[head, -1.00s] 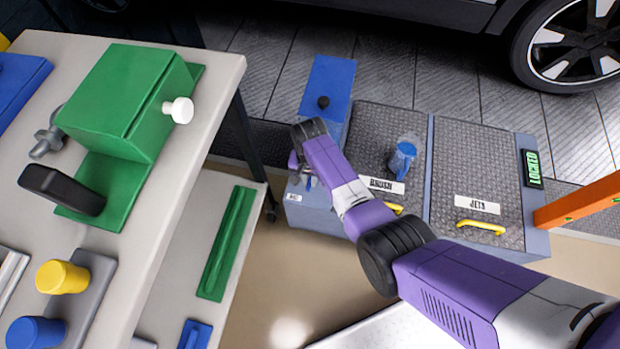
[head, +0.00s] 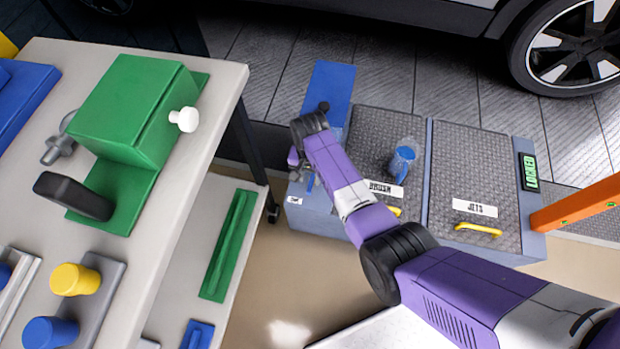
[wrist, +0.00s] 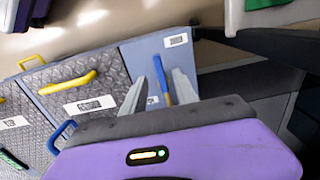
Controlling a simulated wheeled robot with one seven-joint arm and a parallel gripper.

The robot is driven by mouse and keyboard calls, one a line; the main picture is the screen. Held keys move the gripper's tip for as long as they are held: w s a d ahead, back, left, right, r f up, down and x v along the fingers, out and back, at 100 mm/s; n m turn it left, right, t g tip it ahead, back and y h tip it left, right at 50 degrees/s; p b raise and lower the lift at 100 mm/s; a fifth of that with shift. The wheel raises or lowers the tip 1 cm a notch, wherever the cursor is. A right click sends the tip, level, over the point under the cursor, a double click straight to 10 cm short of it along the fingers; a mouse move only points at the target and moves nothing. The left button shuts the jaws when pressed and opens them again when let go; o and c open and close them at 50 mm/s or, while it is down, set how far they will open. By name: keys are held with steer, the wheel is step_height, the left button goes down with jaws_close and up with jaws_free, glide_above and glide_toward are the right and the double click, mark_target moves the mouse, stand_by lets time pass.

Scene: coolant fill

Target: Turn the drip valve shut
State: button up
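My gripper (wrist: 166,78) is open in the wrist view, with one pale finger on each side of the lever. I cannot tell whether either finger touches it. In the head view my gripper (head: 297,166) is at the cabinet's front left corner, below my wrist. The lever (head: 310,182) shows there as a small blue strip, and the valve body is mostly hidden.
Next to it are two textured lids, labelled BRUSH (head: 380,187) and JETS (head: 475,207), with yellow handles. A blue jug (head: 403,160) stands on the first. A LOCKED display (head: 529,171) and orange bar (head: 577,207) are at right. A workbench (head: 200,150) borders the left.

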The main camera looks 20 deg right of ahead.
mark_target(310, 185)
steer(key=shift+r+p, duration=0.35)
steer(key=shift+r, duration=1.35)
